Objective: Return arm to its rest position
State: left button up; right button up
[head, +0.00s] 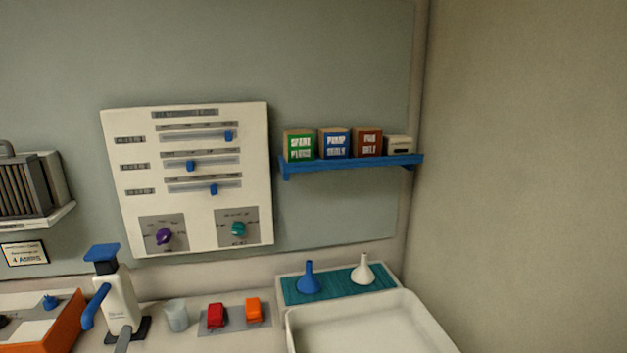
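Neither of my grippers nor my arms shows in the head view. No object is named by the task. Whether my grippers are open or shut, and whether they hold anything, is out of sight.
A white slider panel (205,208) hangs on the wall, left of a blue shelf (352,164) bearing small boxes. Below stand a white dispenser (117,297), a cup (177,316), red (216,315) and orange (254,309) items, two funnels on a teal mat (335,287) and a white basin (365,329).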

jog(key=w, duration=0.5)
pick_arm(q)
jog(key=s+d+f+n+g+h, duration=0.3)
jog(key=s+d+f+n+g, duration=0.3)
jog(key=s+d+n, duration=0.3)
jog(key=s+d+f+n+g+h, duration=0.3)
jog(key=s+d+f+n+g, duration=0.4)
jog(key=s, duration=0.4)
notch_tip(320, 180, down, 26)
jog(key=s+n+b, duration=0.1)
jog(key=s+b, duration=0.1)
jog(key=b, duration=0.4)
jog(key=s+a+f+g+b, duration=0.1)
jog(key=s+f+b, duration=0.1)
jog(key=s+f, duration=0.6)
jog(key=s+a+f+b, duration=0.1)
jog(key=s+f+b, duration=0.2)
jog(key=s+f, duration=0.4)
notch_tip(320, 180, down, 5)
jog(key=shift+s+a+f+g, duration=0.1)
jog(key=shift+s+a+g, duration=0.05)
jog(key=shift+s+g, duration=0.25)
pick_arm(e)
notch_tip(320, 180, down, 11)
jog(key=s, duration=0.2)
jog(key=shift+a+f, duration=0.2)
jog(key=shift+a, duration=0.1)
